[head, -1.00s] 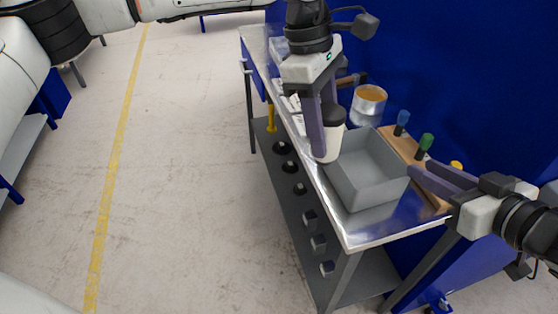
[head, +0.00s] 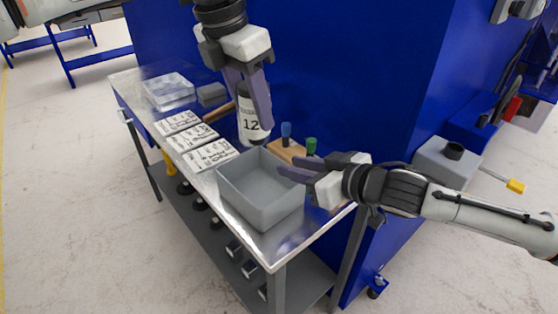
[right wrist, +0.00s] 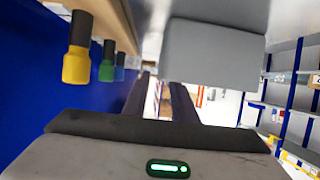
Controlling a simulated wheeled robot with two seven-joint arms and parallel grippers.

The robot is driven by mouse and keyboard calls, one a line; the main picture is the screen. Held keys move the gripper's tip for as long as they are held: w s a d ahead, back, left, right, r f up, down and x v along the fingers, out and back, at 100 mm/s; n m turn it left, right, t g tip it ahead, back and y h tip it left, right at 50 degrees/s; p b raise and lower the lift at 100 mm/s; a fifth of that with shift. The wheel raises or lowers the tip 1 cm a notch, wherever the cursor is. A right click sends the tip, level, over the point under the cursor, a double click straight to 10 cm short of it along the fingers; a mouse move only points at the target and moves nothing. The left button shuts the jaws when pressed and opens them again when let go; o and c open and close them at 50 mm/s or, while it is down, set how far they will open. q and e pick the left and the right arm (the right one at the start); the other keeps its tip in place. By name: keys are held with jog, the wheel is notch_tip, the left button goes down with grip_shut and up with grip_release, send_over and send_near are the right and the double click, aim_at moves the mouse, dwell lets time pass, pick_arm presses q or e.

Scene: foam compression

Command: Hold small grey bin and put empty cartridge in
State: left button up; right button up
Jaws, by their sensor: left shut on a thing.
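The small grey bin (head: 240,205) stands upright on the metal bench near its front end; its inside looks empty. My left gripper (head: 250,95) is above and behind the bin, shut on a white cartridge (head: 252,127) with dark ends and a "12" label. The cartridge hangs roughly upright by the bin's back edge; how high it is cannot be told. My right gripper (head: 285,170) is at the bin's right rim, its fingers apart. In the right wrist view the bin (right wrist: 215,52) shows beside and above the fingers (right wrist: 160,98), with no wall visible between them.
A wooden holder (head: 288,152) with a blue-handled tool (head: 286,133) and a green-handled tool (head: 311,146) is behind the bin. Several labelled white packets (head: 192,138) and a clear tray (head: 168,92) lie to the left. A blue wall (head: 340,80) closes the back.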

aim_at(260, 186)
jog(key=shift+x, duration=2.5)
grip_shut()
